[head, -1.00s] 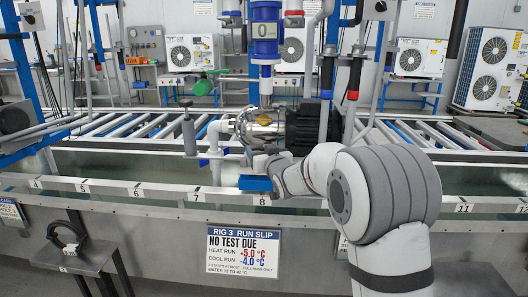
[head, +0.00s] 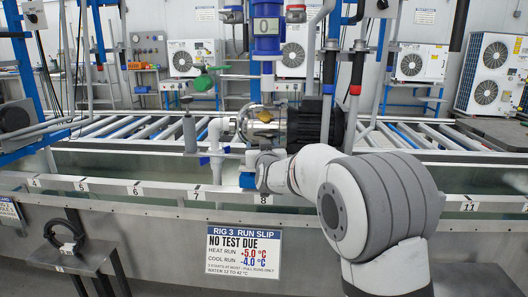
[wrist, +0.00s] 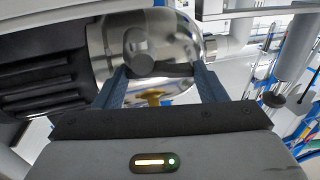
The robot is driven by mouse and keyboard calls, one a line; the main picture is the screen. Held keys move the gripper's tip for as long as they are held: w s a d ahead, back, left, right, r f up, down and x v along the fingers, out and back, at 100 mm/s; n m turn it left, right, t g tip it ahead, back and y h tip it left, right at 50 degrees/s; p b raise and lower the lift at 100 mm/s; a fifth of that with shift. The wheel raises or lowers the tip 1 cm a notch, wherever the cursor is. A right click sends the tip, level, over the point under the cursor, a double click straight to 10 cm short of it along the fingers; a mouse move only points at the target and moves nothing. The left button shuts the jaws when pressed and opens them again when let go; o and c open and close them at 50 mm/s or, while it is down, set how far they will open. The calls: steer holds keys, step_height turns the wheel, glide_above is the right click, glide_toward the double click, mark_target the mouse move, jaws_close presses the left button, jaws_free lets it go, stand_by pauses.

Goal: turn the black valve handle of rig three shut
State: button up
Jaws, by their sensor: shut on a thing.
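In the wrist view, a black valve handle (wrist: 172,70) lies as a dark bar between the two blue fingers of my gripper (wrist: 160,74). The fingers are shut on it. A brass-coloured fitting (wrist: 153,97) shows below it, and a round dark knob end (wrist: 140,65) sits against the shiny metal pump body. In the head view my gripper (head: 247,180) is low in front of the rig three pump (head: 262,122), just above the numbered rail. The handle is hidden there by my gripper and wrist.
A silver rail (head: 140,190) with number labels runs across the front of the water trough. The rig 3 run slip (head: 243,252) hangs below it. A grey pipe (head: 189,130) stands left of the gripper. A green valve handle (head: 204,82) sits further back. A small stand (head: 80,255) is at lower left.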

steer(key=shift+a+r+m+h+p, duration=0.25)
steer(key=shift+r+m+h+p, duration=0.35)
steer(key=shift+p, duration=0.6)
steer(key=shift+w+a+f+m+h+p, duration=0.15)
steer(key=shift+m+h+p, duration=0.15)
steer(key=shift+h+p, duration=0.75)
steer(key=shift+f+m+h+p, duration=0.2)
steer(key=shift+m+h+p, duration=0.1)
steer(key=shift+p, duration=0.45)
steer(key=shift+f, duration=0.15)
steer(key=o, duration=0.7)
steer(key=s+p, duration=0.1)
steer(key=s, duration=0.6)
steer(key=shift+s, duration=0.35)
steer(key=shift+a, duration=0.1)
